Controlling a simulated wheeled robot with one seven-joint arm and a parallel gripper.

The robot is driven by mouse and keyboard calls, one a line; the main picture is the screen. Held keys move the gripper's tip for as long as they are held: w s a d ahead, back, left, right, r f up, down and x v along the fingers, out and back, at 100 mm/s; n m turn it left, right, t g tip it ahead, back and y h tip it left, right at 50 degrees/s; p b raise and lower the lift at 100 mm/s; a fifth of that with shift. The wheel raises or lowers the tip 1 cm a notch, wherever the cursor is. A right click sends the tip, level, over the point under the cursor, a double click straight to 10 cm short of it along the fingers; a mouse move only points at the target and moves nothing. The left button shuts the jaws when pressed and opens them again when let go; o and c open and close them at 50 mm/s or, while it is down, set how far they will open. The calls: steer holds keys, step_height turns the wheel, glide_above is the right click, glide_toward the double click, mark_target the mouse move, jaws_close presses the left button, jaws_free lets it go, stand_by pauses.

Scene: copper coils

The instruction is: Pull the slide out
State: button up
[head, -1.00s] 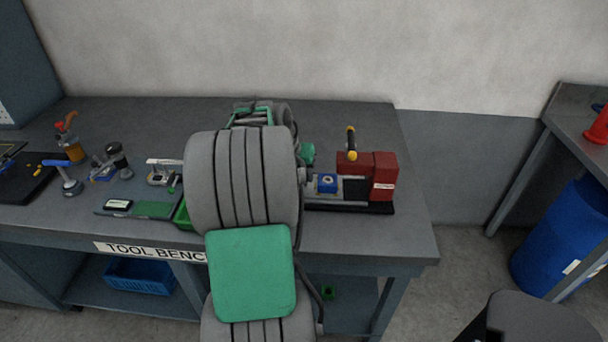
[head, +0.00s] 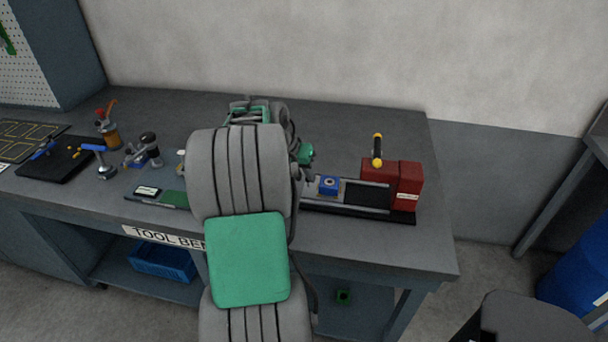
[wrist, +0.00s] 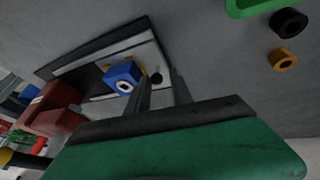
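The slide unit has a red housing (head: 405,184) at its right end and a long dark base with pale rails. A blue block (head: 329,185) with a round hole sits on the slide, left of a dark opening that runs to the housing. The wrist view also shows the blue block (wrist: 123,77) and the red housing (wrist: 52,108). The head view mostly hides the fingers behind my arm.
A green tray (wrist: 265,6) lies near a black ring (wrist: 289,23) and an orange ring (wrist: 285,60). A yellow-and-black handle (head: 377,150) rises at the housing. Hand tools stand on the bench's left. Bare grey bench top lies behind the unit.

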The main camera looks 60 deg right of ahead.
steer(key=shift+r, duration=0.1)
steer(key=v, duration=0.7)
steer(key=shift+r, duration=0.35)
steer(key=shift+a, duration=0.15)
